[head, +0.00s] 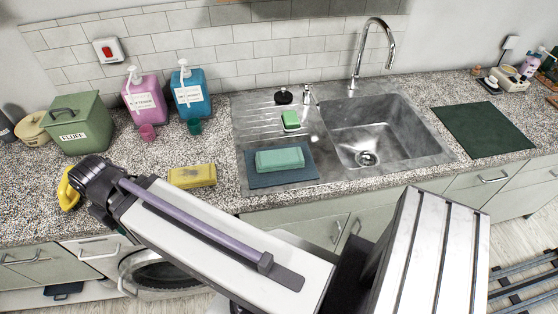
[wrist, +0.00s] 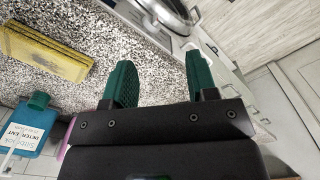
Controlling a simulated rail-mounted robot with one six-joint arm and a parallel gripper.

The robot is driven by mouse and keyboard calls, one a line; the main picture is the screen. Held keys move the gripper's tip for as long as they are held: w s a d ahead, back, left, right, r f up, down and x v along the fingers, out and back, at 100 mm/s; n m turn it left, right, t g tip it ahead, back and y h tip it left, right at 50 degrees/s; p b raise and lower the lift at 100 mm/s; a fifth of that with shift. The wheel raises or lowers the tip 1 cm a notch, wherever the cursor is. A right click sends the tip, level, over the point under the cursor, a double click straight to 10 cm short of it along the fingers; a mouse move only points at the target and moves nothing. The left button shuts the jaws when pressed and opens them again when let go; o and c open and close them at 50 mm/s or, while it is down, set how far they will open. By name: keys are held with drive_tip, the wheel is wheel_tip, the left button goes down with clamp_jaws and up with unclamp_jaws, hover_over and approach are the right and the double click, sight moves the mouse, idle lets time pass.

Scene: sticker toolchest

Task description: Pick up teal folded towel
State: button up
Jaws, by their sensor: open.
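The teal folded towel (head: 280,159) lies flat on a dark blue mat (head: 262,180) on the sink's drainboard, left of the basin. It does not show in the wrist view. My gripper (wrist: 160,75) is open and empty in the wrist view, its green fingers over the counter's front edge. In the head view the end of my arm is far left of the towel, and the fingers cannot be made out there.
A yellow folded cloth or sponge (head: 192,176) lies between my arm's end and the towel. A green sponge (head: 290,120) sits behind the towel. Pink (head: 145,98) and blue (head: 191,92) pump bottles and a green FLUFF box (head: 78,125) stand at the back left.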

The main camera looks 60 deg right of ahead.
drive_tip(key=shift+o, duration=0.3)
drive_tip(key=o, duration=0.8)
